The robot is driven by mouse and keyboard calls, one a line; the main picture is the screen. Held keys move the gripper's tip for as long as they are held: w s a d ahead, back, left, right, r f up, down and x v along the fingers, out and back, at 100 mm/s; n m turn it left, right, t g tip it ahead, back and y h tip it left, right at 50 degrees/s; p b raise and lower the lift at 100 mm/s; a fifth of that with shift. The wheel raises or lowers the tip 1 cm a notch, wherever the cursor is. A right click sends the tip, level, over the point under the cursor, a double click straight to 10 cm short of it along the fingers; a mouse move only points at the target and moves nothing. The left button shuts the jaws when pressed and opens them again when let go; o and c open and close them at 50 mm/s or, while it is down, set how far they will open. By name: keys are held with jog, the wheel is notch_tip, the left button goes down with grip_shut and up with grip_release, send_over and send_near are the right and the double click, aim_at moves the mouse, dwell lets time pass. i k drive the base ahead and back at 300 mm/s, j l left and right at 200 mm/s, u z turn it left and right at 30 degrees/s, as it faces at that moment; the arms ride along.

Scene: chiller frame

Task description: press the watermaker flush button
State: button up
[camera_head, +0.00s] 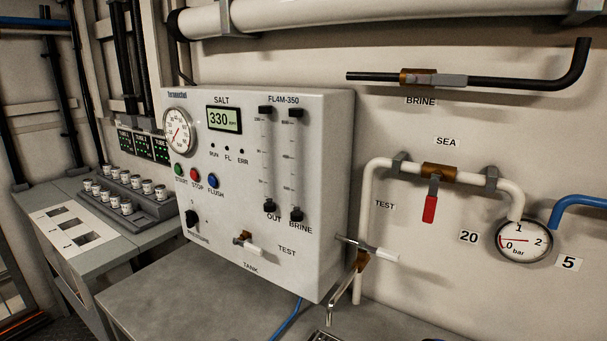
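The watermaker panel (315,150) is a pale box on the wall, in the middle of the head view. Its blue flush button (213,182) sits in the lower left of its face, above the word FLUSH. A red stop button (195,175) and a green start button (179,169) are to its left. The small display (224,119) reads 330. Lamps labelled RUN, FL and ERR are small and look dark. Nothing covers the flush button. My gripper is not in view.
A grey bench (190,295) lies below the panel. A stepped rack (135,198) of small jars stands on a counter at left. A lever valve (247,242) and a spout (345,290) stick out near the panel's lower edge. A red-handled valve (430,208) and gauge (524,240) are at right.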

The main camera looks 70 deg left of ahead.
aim_at(212, 181)
jog(key=u, duration=1.95)
